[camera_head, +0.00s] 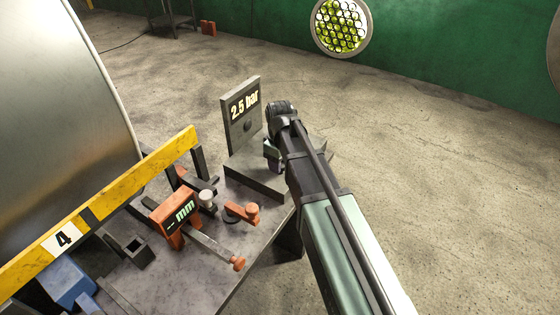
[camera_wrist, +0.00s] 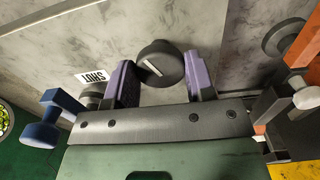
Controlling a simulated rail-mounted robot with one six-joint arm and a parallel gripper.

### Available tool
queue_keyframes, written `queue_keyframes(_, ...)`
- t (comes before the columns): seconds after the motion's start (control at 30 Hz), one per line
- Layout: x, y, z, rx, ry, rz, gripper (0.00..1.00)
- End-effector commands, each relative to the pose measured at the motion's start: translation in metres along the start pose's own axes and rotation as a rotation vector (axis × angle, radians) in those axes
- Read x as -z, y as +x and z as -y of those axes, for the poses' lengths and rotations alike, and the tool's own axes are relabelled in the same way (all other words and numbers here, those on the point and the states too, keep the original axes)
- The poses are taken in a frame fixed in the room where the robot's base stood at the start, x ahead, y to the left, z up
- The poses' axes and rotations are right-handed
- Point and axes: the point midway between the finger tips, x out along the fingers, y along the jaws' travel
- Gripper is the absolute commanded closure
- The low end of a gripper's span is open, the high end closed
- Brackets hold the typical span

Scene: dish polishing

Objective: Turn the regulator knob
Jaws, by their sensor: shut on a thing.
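In the wrist view, the regulator knob (camera_wrist: 165,58) is a dark round knob with a short white mark on its face. The two purple-grey fingers of my gripper (camera_wrist: 160,66) stand on either side of it, shut on it. In the head view my gripper (camera_head: 273,152) is at the right of the grey upright plate (camera_head: 240,113) marked "2.5 bar". A dark round shape shows on that plate. I cannot tell if it is the same knob.
In the wrist view, a blue handle (camera_wrist: 57,118) stands left, near a label (camera_wrist: 95,78) reading "SHUT" upside down. In the head view, the bench (camera_head: 205,262) holds an orange "mm" gauge (camera_head: 175,219) and an orange clamp (camera_head: 242,213). A yellow bar (camera_head: 130,190) crosses at left. Floor is clear at right.

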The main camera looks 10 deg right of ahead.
Motion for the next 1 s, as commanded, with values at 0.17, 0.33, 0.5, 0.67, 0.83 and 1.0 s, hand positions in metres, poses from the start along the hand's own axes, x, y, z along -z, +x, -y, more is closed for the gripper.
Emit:
queue_keyframes(0.17,-0.0001,0.0002,0.0003,0.0,0.164,0.0,0.74)
queue_keyframes(0.33,-0.0001,0.0002,0.0005,0.0,0.325,0.0,0.74)
queue_keyframes(0.5,0.0,0.0002,0.0006,0.0,0.481,0.0,0.74)
queue_keyframes(0.67,0.0,0.0002,0.0007,0.0,0.609,0.0,0.74)
queue_keyframes(0.83,0.0001,0.0002,0.0008,0.0,0.714,0.0,0.74)
queue_keyframes(1.0,0.0001,0.0002,0.0009,0.0,0.781,0.0,0.74)
